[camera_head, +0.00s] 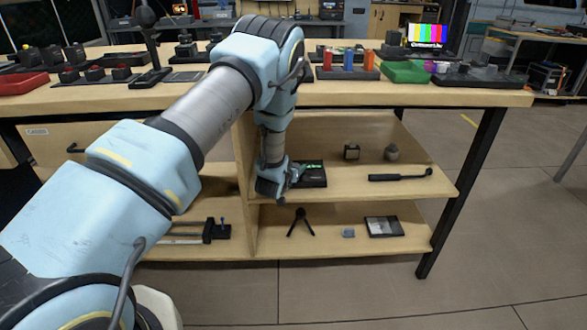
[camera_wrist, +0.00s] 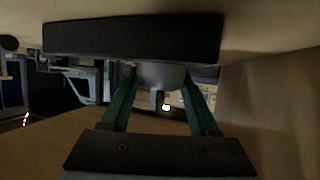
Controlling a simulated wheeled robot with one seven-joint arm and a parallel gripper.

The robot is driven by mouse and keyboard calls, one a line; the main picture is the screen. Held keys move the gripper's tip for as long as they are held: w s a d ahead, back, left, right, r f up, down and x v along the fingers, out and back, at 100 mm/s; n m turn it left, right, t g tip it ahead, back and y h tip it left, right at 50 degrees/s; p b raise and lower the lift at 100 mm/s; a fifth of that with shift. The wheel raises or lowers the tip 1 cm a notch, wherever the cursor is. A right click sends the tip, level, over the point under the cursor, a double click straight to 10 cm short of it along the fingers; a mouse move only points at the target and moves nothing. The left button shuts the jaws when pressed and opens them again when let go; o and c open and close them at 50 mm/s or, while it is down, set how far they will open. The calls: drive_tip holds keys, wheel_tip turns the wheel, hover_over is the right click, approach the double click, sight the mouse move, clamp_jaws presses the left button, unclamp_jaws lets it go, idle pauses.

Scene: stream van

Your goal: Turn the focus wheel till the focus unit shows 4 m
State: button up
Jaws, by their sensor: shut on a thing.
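The focus unit (camera_head: 313,180) is a dark box on the upper shelf under the bench, partly behind my wrist in the head view. Its small display is lit green, but the digits are too small to read. In the wrist view the unit is a black block (camera_wrist: 130,38) across the top, its display out of sight. The focus wheel (camera_wrist: 160,74) is a grey round knob against the block's edge. My gripper (camera_wrist: 160,82) has its two green fingers shut on the wheel, one on either side. The head view does not show the fingertips clearly.
The benchtop (camera_head: 440,97) is above my gripper, and a wooden divider (camera_head: 245,175) is close at its left. On the same shelf (camera_head: 350,190) are a small dark cube (camera_head: 351,151), a round grey item (camera_head: 391,153) and a black handle (camera_head: 400,177). The shelf's middle front is clear.

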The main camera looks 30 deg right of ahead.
idle(0.4)
drive_tip(key=o, duration=1.4)
drive_tip(key=shift+c, duration=0.2)
drive_tip(key=v, duration=1)
drive_tip(key=shift+s+a+r, duration=0.15)
drive_tip(key=shift+s+a, duration=0.05)
drive_tip(key=shift+a, duration=0.15)
